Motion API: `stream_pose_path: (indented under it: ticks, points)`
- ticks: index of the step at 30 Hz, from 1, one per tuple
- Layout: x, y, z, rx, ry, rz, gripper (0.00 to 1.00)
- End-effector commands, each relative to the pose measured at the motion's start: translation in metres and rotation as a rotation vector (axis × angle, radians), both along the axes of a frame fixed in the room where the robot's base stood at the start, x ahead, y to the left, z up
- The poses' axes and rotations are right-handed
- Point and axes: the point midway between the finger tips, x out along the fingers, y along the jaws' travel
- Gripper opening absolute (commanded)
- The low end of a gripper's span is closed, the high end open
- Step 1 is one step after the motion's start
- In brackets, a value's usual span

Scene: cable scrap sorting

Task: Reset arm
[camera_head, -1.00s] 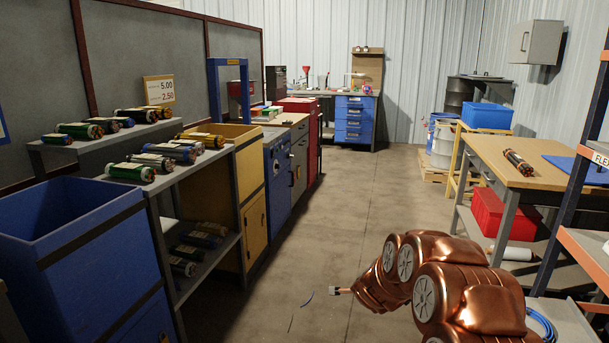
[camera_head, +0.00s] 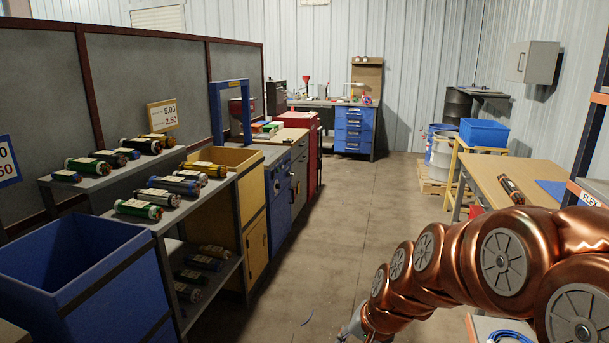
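My copper-coloured arm reaches in from the lower right of the head view. My gripper (camera_head: 350,328) is at its far end, low in the picture near the bottom edge. Only a small grey part of it shows, over the floor. Its fingertips are too small and cut off to tell whether it is open or shut, and I see nothing held in it.
At left stand a blue bin (camera_head: 85,270) and a grey shelf (camera_head: 205,185) with several cable rolls. A wooden-topped table (camera_head: 490,180) with one cable bundle (camera_head: 511,190) is at right, partly behind my arm.

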Motion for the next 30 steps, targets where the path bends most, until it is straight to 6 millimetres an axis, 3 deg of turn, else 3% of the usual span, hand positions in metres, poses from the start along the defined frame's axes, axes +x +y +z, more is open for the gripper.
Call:
stream_pose_path:
  ticks: [1, 3, 12, 18, 24, 30]
  points:
    - [-0.018, -0.004, 0.021, -0.022, 0.014, 0.040, 0.41]
    - [-0.045, -0.010, 0.033, -0.055, 0.046, 0.100, 0.41]
    - [-0.165, -0.047, 0.084, -0.194, 0.209, 0.326, 0.41]
    - [-0.232, -0.073, 0.108, -0.263, 0.317, 0.427, 0.41]
    - [-0.262, -0.086, 0.116, -0.292, 0.372, 0.470, 0.41]
    - [-0.265, -0.087, 0.116, -0.295, 0.379, 0.475, 0.41]
